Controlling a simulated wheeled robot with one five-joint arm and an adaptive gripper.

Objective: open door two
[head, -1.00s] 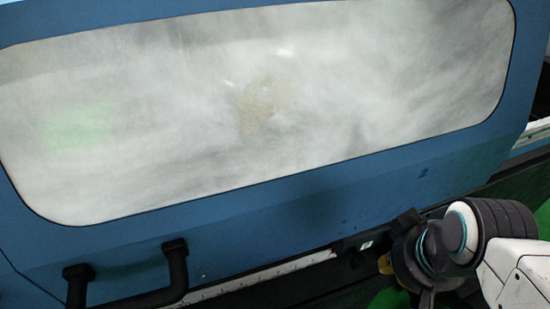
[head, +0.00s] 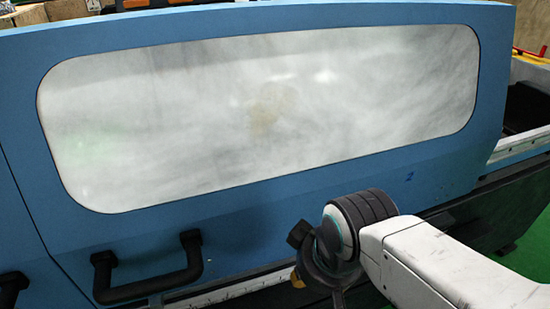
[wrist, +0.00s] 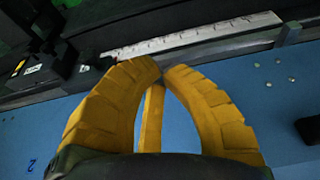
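The blue door (head: 250,212) of the grinder, with a wide cloudy window, fills most of the head view. Its black handle (head: 150,283) is at the door's lower left. My arm reaches in from the lower right, and my gripper, whose yellow shows only slightly in the head view, is right of the handle and apart from it. In the wrist view, the yellow fingers of my gripper (wrist: 162,70) meet at the tips with nothing between them. Blue panel (wrist: 285,100) with a small "2" lies behind them. A dark piece at the right edge is cut off, possibly the handle.
A second black handle (head: 12,289) is at the far left edge, on the adjoining blue panel (head: 20,225). A pale rail (wrist: 190,38) runs below the door. Green floor (head: 525,255) shows at the right.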

